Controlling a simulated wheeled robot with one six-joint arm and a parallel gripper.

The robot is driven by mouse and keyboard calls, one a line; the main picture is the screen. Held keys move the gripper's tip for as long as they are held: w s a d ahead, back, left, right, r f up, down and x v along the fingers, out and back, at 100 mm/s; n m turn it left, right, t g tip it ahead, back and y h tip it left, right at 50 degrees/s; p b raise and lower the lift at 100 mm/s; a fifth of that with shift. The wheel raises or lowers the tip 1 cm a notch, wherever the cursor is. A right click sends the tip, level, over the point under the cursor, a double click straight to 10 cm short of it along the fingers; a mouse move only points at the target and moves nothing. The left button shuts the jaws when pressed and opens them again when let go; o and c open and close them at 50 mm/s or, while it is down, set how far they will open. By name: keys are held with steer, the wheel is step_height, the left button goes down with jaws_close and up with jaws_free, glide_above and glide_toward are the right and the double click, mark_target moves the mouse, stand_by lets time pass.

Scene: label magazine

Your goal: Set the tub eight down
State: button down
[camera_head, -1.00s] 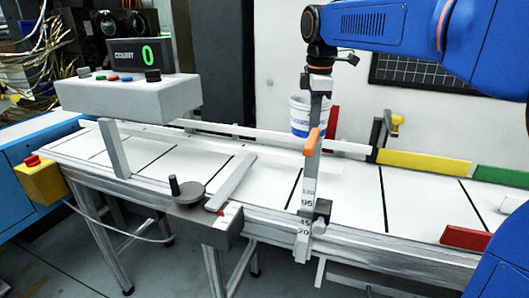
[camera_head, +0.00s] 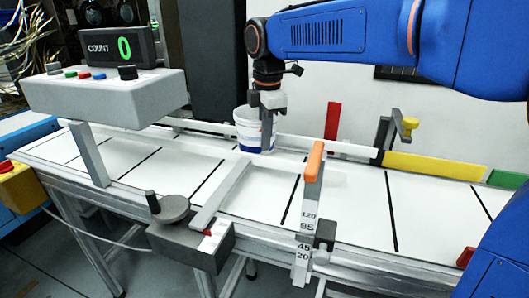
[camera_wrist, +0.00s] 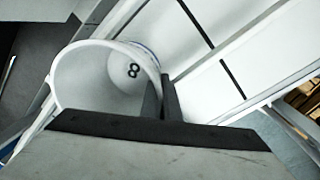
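The tub eight (camera_head: 246,130) is a small white tub with a blue band near its base. It is at the far side of the white conveyor belt (camera_head: 262,190), left of the orange-topped gate post. My gripper (camera_head: 267,128) is shut on the tub's wall at its right side. In the wrist view, the fingers (camera_wrist: 162,98) pinch the wall of the tub (camera_wrist: 85,80), and a black 8 shows on its inner face. The tub looks empty. I cannot tell whether its base touches the belt.
The gate post (camera_head: 314,168) stands at the belt's near edge. A grey diverter bar (camera_head: 220,195) crosses part of the belt. A counter box (camera_head: 105,95) reading 0 overhangs the left. Yellow (camera_head: 430,166) and green rails line the far right edge. Marked belt sections are bare.

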steer(key=shift+f, duration=2.15)
steer(key=shift+f, duration=0.1)
steer(key=c, duration=2.3)
jaws_free()
step_height(320, 180, up, 12)
steer(key=s, duration=0.1)
steer(key=shift+d, duration=0.2)
